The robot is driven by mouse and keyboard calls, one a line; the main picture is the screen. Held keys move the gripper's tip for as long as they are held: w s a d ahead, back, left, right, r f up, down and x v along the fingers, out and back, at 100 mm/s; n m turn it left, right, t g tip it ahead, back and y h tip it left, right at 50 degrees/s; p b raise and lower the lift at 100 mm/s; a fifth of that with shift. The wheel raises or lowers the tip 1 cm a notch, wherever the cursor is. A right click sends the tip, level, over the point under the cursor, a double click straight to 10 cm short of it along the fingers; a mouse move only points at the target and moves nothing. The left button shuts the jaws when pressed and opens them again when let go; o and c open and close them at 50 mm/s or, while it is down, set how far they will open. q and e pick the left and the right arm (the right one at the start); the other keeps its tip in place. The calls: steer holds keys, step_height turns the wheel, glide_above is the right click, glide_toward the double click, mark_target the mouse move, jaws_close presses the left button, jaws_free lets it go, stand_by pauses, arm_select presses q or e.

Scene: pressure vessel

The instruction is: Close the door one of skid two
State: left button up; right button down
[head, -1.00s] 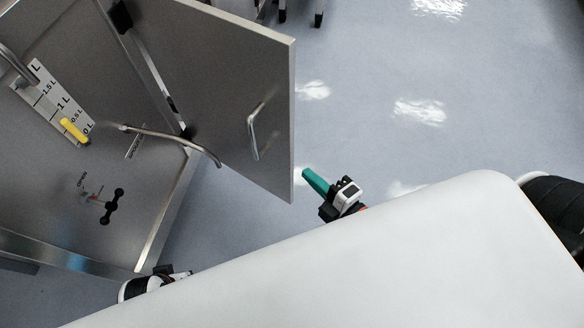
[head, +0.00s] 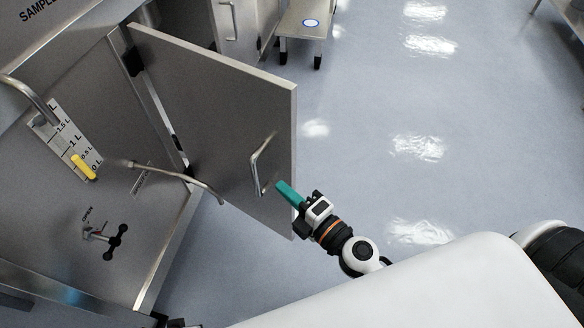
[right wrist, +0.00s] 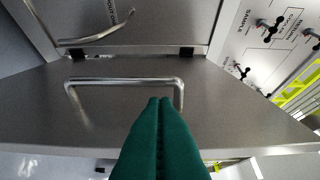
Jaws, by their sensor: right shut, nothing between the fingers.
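A grey metal door (head: 225,95) stands open, swung outward from its hinges on the steel cabinet (head: 120,200). It bears a bent bar handle (head: 258,165). My right gripper (head: 283,187), with teal fingers, is shut and empty at the door's free edge, close to the handle. In the right wrist view the shut fingers (right wrist: 158,105) point at the door face (right wrist: 115,125), in front of the right end of the handle (right wrist: 125,82). Whether they touch the door I cannot tell. My left gripper's fingers do not show.
A curved metal pipe (head: 180,172) sticks out from the cabinet front towards the door. A black valve knob (head: 117,242) and a yellow level marker (head: 83,167) are on the cabinet. A small stand (head: 303,22) is at the back. The floor (head: 400,110) to the right is clear.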

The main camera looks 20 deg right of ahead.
mark_target(292, 174)
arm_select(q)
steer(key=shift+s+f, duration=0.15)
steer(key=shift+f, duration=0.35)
arm_select(e)
steer(key=w+d, duration=0.1)
steer(key=w, duration=0.1)
steer(key=w+d, duration=0.1)
steer(key=w, duration=0.1)
steer(key=shift+d, duration=0.3)
